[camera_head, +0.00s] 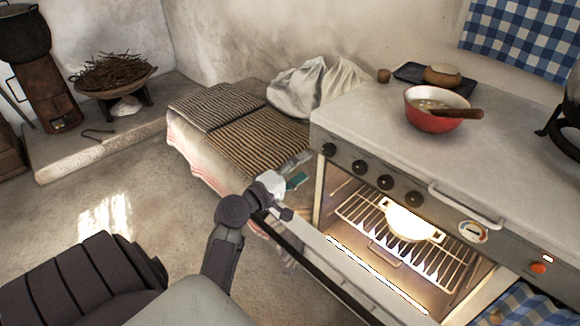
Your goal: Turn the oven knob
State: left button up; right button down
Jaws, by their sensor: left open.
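The white oven (335,203) stands at the right, its lit cavity open to view. Several black knobs (386,182) sit in a row on its front panel. Farther right on the panel are a round dial (473,232) and an orange-red knob (538,268) beside a small lit light. I cannot tell which knob the task means. My left gripper (293,197) is open and empty, left of the oven front and below the leftmost black knob, apart from the knobs. My right gripper is out of view.
A white pot (410,221) sits on the oven rack (362,212). A handle bar (465,206) juts from the panel. A red bowl (434,122) with a wooden spoon stands on top. A bench with striped mats (250,140) is behind my gripper. The floor at left is clear.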

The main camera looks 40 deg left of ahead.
pick_arm(q)
jog(key=s, duration=0.4)
jog(key=shift+s+a, duration=0.2)
dwell(0.4)
